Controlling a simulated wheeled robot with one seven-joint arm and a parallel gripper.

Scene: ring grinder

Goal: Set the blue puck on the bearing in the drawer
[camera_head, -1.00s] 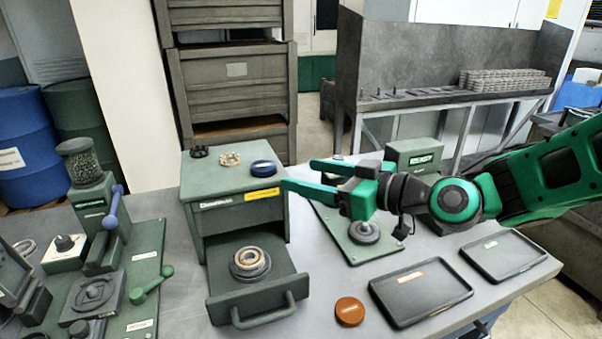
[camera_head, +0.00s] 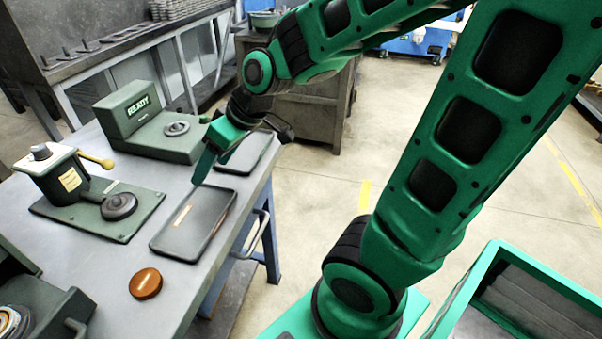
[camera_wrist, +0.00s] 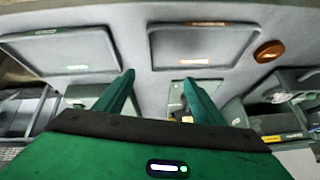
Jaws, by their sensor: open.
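The drawer (camera_head: 60,308) is cut off at the lower left of the head view. The bearing (camera_head: 10,323), a pale and gold ring, sits in it at the picture edge. The drawer also shows at the right of the wrist view, with a light ring in it that looks like the bearing (camera_wrist: 281,97). I cannot make out the blue puck in either current view. My green gripper (camera_head: 203,172) is above the table near the dark trays, far from the drawer. In the wrist view its fingers (camera_wrist: 159,79) are apart with nothing between them.
An orange-brown puck (camera_head: 146,284) lies on the table between the drawer and a dark tray (camera_head: 187,245). A second tray (camera_head: 262,150) lies behind. A small press (camera_head: 75,185) and the READY box (camera_head: 140,115) stand at the back. A green-rimmed bin (camera_head: 465,290) is at lower right.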

